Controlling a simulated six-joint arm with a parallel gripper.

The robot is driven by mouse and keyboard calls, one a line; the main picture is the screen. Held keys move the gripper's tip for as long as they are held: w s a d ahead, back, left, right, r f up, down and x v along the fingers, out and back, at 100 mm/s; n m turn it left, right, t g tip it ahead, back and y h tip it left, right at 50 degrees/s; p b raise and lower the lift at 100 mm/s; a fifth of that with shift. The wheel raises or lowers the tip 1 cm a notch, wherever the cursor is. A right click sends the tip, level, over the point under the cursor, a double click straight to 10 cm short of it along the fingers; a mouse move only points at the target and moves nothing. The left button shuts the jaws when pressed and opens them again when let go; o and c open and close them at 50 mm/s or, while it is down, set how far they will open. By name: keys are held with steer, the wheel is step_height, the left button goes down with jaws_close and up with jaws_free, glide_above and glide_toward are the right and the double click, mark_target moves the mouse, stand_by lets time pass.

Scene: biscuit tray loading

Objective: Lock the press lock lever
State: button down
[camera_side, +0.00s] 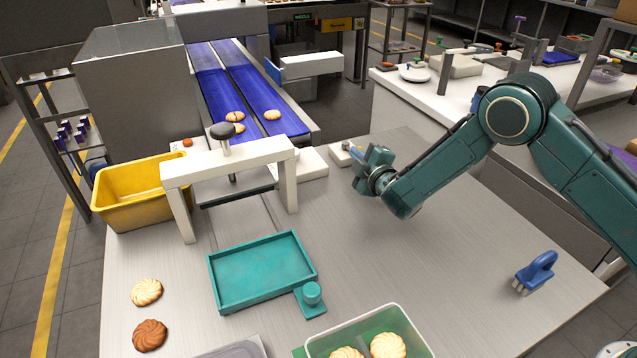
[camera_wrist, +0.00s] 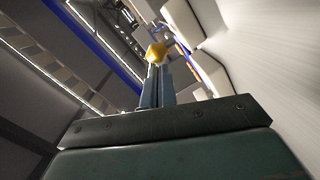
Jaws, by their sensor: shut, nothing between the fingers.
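My gripper (camera_side: 356,160) is shut and empty, tipped toward the small white block (camera_side: 338,154) at the back of the table. In the wrist view the shut fingers (camera_wrist: 156,72) point at a yellow knob (camera_wrist: 156,52), which overlaps their tips. I cannot tell whether they touch it. The knob may belong to the lock lever; the lever itself is mostly hidden behind my gripper in the side view. The white press frame (camera_side: 230,165) with a dark knob (camera_side: 222,131) on top stands left of my gripper.
A teal tray (camera_side: 213,283) lies in front of the press. A yellow bin (camera_side: 130,212) stands at the left. Loose biscuits (camera_side: 147,292) lie front left, and a clear green-based box (camera_side: 418,338) holds biscuits. A blue-handled tool (camera_side: 537,271) lies right. The table's middle right is clear.

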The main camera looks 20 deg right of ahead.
steer(key=shift+s+d, duration=0.1)
steer(key=shift+d, duration=2.5)
steer(key=w+d, duration=0.1)
steer(key=d, duration=0.2)
steer(key=shift+w, duration=0.35)
steer(key=shift+w+d+y, duration=0.3)
steer(key=shift+w+d, duration=0.55)
steer(key=shift+d, duration=0.1)
steer(key=shift+a, duration=0.15)
steer(key=shift+s+r, duration=0.1)
steer(key=shift+s, duration=0.05)
